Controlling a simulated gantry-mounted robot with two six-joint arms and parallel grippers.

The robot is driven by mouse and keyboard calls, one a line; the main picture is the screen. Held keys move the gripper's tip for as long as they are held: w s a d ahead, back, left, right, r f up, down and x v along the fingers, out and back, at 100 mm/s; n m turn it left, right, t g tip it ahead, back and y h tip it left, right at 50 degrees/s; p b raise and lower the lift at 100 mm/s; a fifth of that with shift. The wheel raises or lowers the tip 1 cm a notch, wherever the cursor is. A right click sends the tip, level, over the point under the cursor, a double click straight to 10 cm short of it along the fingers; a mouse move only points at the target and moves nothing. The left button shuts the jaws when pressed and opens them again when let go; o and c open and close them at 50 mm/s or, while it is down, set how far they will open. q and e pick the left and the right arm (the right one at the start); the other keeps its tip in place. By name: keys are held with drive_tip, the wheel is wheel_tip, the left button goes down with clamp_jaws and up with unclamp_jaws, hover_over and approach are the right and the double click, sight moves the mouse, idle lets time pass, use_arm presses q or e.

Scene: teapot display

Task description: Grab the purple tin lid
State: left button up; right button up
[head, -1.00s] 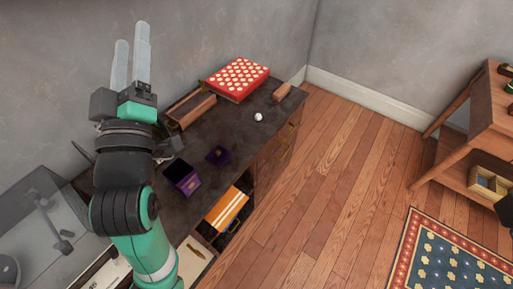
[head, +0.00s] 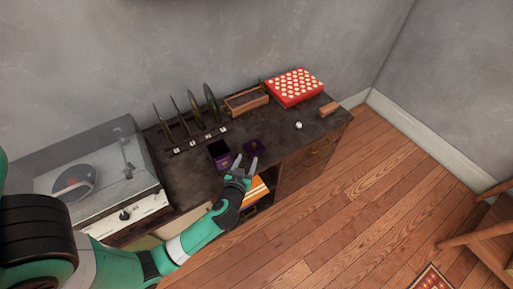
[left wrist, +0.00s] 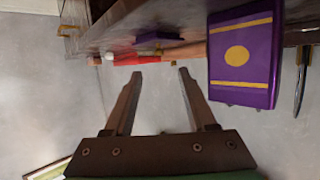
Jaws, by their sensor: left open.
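The purple tin lid (head: 254,146) lies flat on the dark cabinet top (head: 190,178), just right of the open purple tin (head: 219,153). In the left wrist view, which looks upside down, the lid (left wrist: 158,37) is a thin purple slab ahead of the fingers. The tin (left wrist: 240,62) shows large at the right there, with a gold disc and bands. My left gripper (head: 246,162) is open and empty, its fingertips close to the cabinet's front edge and pointing toward the lid. No contact with the lid shows. My right gripper is not in view.
A record player (head: 95,185) stands at the left. A record rack (head: 195,130) stands behind the tin. A wooden box (head: 246,103), a red dotted box (head: 295,87) and a small white ball (head: 298,125) lie farther right. Cabinet top right of the lid is mostly clear.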

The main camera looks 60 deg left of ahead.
sight(254, 146)
use_arm(q)
drive_tip(key=x, duration=0.4)
drive_tip(key=shift+w+a+f+b, duration=0.1)
drive_tip(key=shift+w+a+b, duration=0.2)
drive_tip(key=shift+b, duration=0.1)
drive_tip(key=b+x, duration=0.1)
drive_tip(key=x, duration=0.4)
drive_tip(key=shift+f+b, duration=0.15)
drive_tip(key=shift+b, duration=0.25)
drive_tip(key=shift+c, duration=0.2)
clamp_jaws()
